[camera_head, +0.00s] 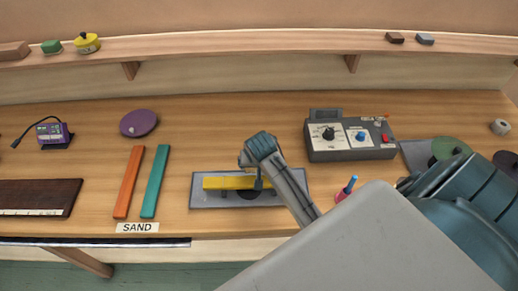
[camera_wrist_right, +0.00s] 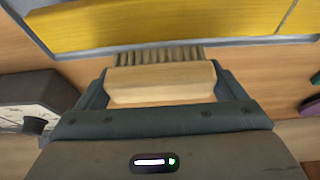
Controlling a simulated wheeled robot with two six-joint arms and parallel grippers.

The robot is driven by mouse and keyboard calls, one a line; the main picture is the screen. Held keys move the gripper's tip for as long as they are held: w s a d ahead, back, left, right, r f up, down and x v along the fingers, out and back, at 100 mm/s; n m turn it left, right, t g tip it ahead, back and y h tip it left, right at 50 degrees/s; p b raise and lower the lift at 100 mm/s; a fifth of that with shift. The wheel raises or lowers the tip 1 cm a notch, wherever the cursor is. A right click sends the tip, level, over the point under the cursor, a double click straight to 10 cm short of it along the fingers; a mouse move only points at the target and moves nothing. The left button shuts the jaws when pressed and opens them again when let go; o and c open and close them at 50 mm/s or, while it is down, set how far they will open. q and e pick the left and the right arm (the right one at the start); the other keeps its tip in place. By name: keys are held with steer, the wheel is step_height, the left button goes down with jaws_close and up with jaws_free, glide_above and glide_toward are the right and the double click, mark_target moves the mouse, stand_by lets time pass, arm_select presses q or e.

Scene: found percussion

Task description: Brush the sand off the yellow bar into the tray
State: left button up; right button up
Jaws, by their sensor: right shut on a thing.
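The yellow bar (camera_head: 222,183) lies lengthwise above the shallow grey tray (camera_head: 202,202) in the middle of the bench. My right gripper (camera_head: 250,158) is over the bar's right half, its arm coming in from the lower right. In the right wrist view it is shut on a pale wooden brush (camera_wrist_right: 160,84), bristles pointing toward the yellow bar (camera_wrist_right: 170,22). The bristle tips look close to the tray's near rim; I cannot tell whether they touch anything. I cannot make out sand on the bar. My left gripper is not in view.
An orange bar (camera_head: 129,183) and a teal bar (camera_head: 155,182) lie left of the tray, behind a SAND label (camera_head: 137,227). A grey control box (camera_head: 350,150) stands at the back right. A red cup (camera_head: 345,190) is partly hidden by my arm.

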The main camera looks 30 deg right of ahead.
stand_by(0.4)
steer(key=shift+s+a, duration=0.6)
steer(key=shift+s, duration=0.35)
steer(key=shift+s+a, duration=0.55)
steer(key=shift+s, duration=0.35)
steer(key=shift+s+a, duration=0.6)
steer(key=shift+s, duration=0.35)
steer(key=shift+r, duration=2.5)
